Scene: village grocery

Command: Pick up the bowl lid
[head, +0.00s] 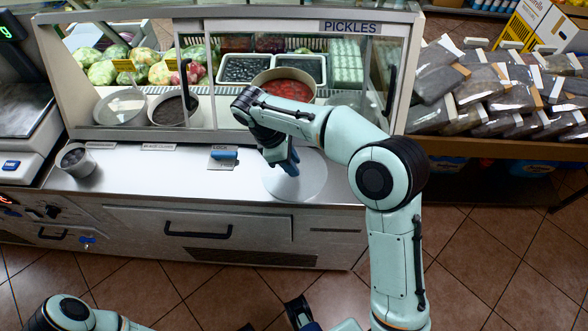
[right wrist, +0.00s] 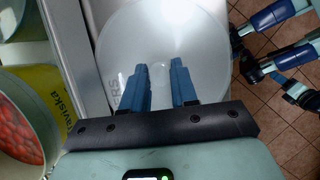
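The bowl lid (head: 312,181) is a round, pale translucent disc on the metal counter in front of the pickles case. It fills the upper middle of the right wrist view (right wrist: 196,28). My right gripper (head: 290,166) is over the lid, pointing down at its middle. In the right wrist view its two blue fingers (right wrist: 160,82) are apart, with a faint pale shape, perhaps the lid's knob, between their tips. I cannot tell whether they touch it.
A blue-handled object (head: 224,155) lies left of the lid, and a small grey cup (head: 76,159) farther left. Bagged goods (head: 500,90) are stacked at right. The counter between cup and lid is mostly clear.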

